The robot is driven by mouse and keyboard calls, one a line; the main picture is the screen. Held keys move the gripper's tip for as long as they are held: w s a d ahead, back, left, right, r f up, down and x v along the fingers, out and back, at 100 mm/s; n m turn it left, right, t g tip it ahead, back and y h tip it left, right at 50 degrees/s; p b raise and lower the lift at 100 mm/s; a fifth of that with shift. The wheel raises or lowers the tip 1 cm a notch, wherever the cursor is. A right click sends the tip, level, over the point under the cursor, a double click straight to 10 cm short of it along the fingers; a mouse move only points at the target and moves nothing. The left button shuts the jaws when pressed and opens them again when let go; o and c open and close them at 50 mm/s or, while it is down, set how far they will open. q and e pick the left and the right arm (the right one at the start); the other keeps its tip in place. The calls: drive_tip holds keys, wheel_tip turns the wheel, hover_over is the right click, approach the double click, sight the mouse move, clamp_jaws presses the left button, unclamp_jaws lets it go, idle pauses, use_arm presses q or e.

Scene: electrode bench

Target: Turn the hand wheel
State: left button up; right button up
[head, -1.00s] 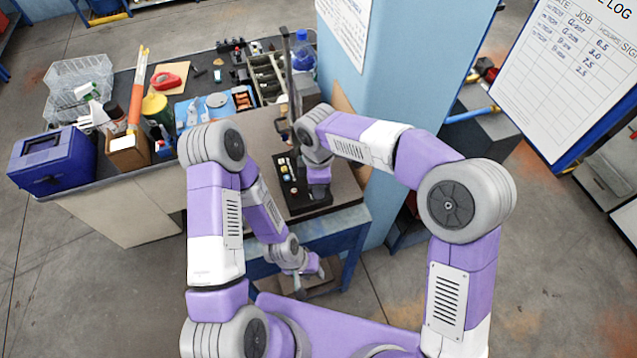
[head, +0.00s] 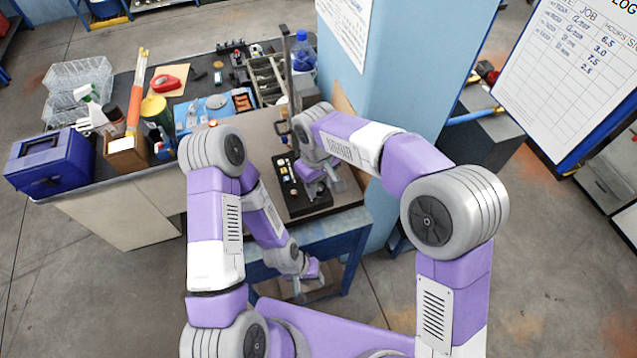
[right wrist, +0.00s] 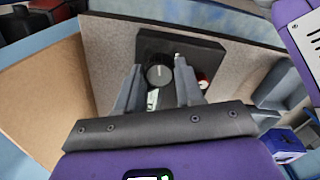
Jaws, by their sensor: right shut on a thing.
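A black control box (head: 290,190) with several small coloured buttons stands on the bench near the blue column. My right gripper (head: 326,190) is at the right side of this box, partly hidden by my own arm. In the right wrist view, a round black part (right wrist: 158,76), seemingly the hand wheel, lies between the two grey fingers of my right gripper (right wrist: 160,88). The fingers are shut on it. My left gripper (head: 308,283) hangs low in front of the bench, away from the box. Its fingers are too small to read.
A blue toolbox (head: 48,165), a wire basket (head: 78,85) and bottles crowd the bench's left side. A parts tray (head: 268,80) lies at the back. The blue column (head: 400,70) stands close behind my right arm, and a log board (head: 560,75) is at the right.

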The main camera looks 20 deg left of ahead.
sight(318, 186)
drive_tip(key=shift+w+r+m, duration=0.1)
drive_tip(key=shift+m, duration=1.6)
drive_tip(key=o, duration=1)
drive_tip(key=shift+o, duration=0.2)
wheel_tip(318, 186, up, 8)
drive_tip(key=shift+a+f, duration=0.1)
drive_tip(key=shift+f, duration=0.15)
